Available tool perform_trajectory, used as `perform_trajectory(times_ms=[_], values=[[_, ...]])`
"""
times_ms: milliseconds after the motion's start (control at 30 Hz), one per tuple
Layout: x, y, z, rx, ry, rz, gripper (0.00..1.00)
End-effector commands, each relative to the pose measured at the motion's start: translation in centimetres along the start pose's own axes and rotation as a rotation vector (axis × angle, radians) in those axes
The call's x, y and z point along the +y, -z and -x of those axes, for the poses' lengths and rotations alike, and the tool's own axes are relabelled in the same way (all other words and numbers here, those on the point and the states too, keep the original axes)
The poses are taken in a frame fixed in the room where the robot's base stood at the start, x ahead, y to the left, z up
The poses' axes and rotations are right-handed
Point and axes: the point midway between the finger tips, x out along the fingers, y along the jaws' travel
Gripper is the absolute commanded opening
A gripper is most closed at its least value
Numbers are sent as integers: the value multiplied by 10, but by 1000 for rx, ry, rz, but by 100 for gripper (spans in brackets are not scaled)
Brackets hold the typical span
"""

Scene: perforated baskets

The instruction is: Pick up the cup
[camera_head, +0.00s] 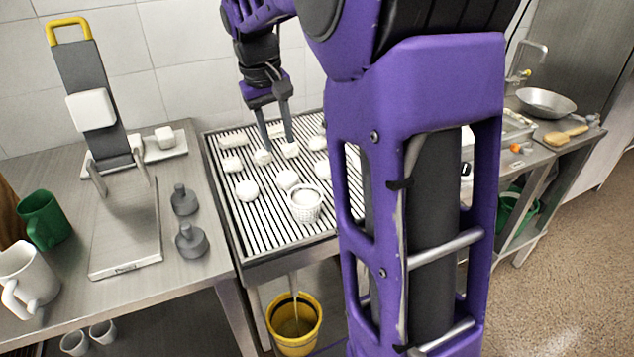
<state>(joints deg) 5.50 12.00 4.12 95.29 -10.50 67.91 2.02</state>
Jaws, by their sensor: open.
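Several cup-like things are in view, and I cannot tell which one the task means. A white mug (29,277) stands at the left edge, with its handle toward the front. A green mug (44,220) stands just behind it. A small white perforated cup (305,206) stands upright on the slatted rack, near its front. My gripper (278,146) points down over the back part of the rack, behind the perforated cup and apart from it. Its two fingers are spread, with nothing visible held between them. The fingertips are close to small white pieces on the rack.
Several white pieces (247,190) lie on the slatted rack (238,245). Two grey knobbed weights (191,241) and a metal plate (125,245) occupy the left counter. A yellow bucket (294,322) stands below. A pan (545,102) sits at the right. My purple column hides the rack's right side.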

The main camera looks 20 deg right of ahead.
Motion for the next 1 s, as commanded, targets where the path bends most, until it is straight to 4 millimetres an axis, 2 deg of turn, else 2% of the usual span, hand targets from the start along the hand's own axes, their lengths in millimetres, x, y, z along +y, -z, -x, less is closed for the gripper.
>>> perform_trajectory(times_ms=[100, 267, 600, 700, 1000], values=[[-10, -16, -7, -74, 43, -1, 42], [-14, -21, -27, -93, 54, 1, 42], [-17, -27, -100, -91, 51, 0, 42], [-18, -28, -116, -89, 51, 1, 42], [-18, -29, -134, -88, 51, 1, 42]])
